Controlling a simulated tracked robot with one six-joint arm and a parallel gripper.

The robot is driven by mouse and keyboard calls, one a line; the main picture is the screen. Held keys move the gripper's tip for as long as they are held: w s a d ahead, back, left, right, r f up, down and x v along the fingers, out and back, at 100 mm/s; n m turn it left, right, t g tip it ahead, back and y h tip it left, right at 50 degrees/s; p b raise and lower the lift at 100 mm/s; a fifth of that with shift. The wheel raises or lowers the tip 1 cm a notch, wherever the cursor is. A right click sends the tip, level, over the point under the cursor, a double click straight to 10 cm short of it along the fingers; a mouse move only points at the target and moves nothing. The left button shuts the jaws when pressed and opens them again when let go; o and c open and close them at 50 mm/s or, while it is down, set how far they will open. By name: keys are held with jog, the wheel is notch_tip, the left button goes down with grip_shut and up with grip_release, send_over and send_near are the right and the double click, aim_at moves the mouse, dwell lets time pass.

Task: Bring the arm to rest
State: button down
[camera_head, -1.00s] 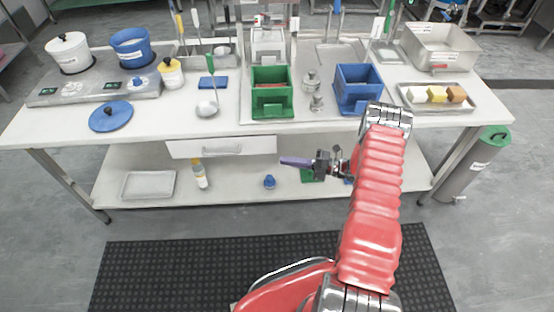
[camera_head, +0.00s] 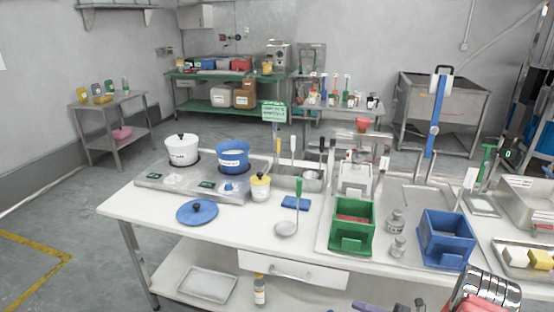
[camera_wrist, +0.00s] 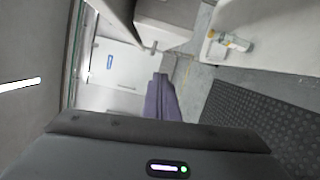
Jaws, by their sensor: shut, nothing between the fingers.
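My gripper (camera_head: 375,307) shows at the bottom edge of the head view, where only the tops of its purple fingers are in the picture. In the wrist view its purple fingers (camera_wrist: 162,98) are together with nothing held between them. They are in front of the white workbench (camera_head: 190,228), low near its drawer front, and apart from the things on the top. My red arm shows at the bottom right of the head view; most of it is out of the picture.
On the bench stand a green bin (camera_head: 352,228), a blue bin (camera_head: 446,240), a white pot (camera_head: 182,150), a blue pot (camera_head: 233,156) and a ladle (camera_head: 287,228). A bottle (camera_wrist: 232,40) on the lower shelf and a dark floor mat (camera_wrist: 255,115) show in the wrist view.

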jog(key=s+a+n+g+h, duration=0.2)
jog(key=s+a+n+g, duration=0.4)
jog(key=s+n, duration=0.5)
jog(key=s+a+r+n+h, duration=0.3)
jog(key=s+r+n+h, duration=0.1)
jog(key=r+n, duration=0.6)
jog(key=s+a+r+n+t+h, duration=0.1)
jog(key=s+a+r+n+h, duration=0.2)
jog(key=r, duration=1.3)
jog(key=s+a+r+n+t+h, duration=0.1)
jog(key=s+a+r+n+h, duration=0.2)
jog(key=s+r+n+h, duration=0.3)
jog(key=s+r+n, duration=0.3)
jog(key=r+n, duration=0.4)
jog(key=n, duration=0.3)
jog(key=shift+r+n, duration=0.15)
jog(key=shift+n, duration=0.15)
